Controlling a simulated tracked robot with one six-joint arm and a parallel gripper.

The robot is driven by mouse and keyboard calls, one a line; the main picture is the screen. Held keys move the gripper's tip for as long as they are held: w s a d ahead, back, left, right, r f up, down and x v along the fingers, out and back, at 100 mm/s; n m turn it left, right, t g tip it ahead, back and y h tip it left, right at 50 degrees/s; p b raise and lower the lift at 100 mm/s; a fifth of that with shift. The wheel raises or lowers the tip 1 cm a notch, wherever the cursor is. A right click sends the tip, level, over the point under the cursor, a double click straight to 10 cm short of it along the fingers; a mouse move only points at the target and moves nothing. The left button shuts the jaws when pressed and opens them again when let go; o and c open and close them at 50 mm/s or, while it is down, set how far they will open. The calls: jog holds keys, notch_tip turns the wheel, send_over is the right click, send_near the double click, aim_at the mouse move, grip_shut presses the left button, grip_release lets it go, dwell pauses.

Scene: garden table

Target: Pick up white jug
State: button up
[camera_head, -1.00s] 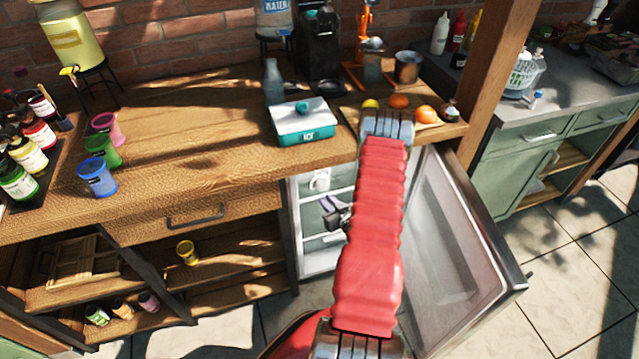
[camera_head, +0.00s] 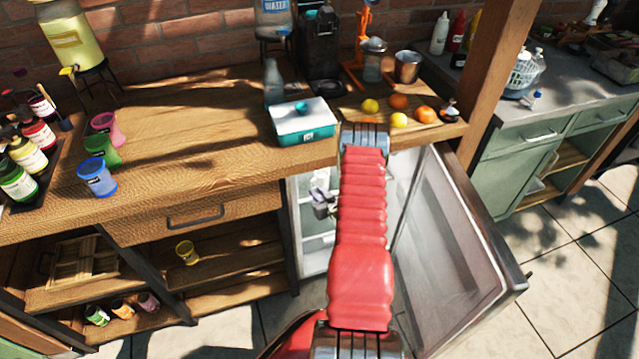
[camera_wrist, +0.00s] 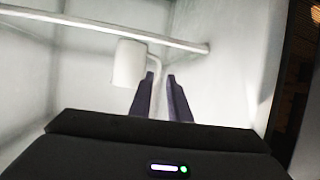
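The white jug (camera_wrist: 129,64) stands inside the open white fridge, left of centre in the wrist view, with its handle to the right. In the head view a small part of the jug (camera_head: 319,178) shows just beyond my gripper (camera_head: 323,203). In the wrist view my gripper (camera_wrist: 160,78) is open. Its two dark fingers point toward the handle, with the left fingertip close to the handle and the right one to its right. I cannot tell whether a finger touches the handle. My arm hides part of the fridge inside.
A white shelf edge (camera_wrist: 100,27) crosses above the jug. The fridge side wall is close on the right in the wrist view. The open fridge door (camera_head: 450,235) stands right of my arm. The wooden counter (camera_head: 200,120) is above, with a teal ice box (camera_head: 303,122) on it.

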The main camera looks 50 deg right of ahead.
aim_at(311, 186)
dwell(0.3)
jog(key=shift+x, duration=2.65)
jog(key=shift+d, duration=0.2)
grip_shut()
jog(key=shift+r, duration=0.1)
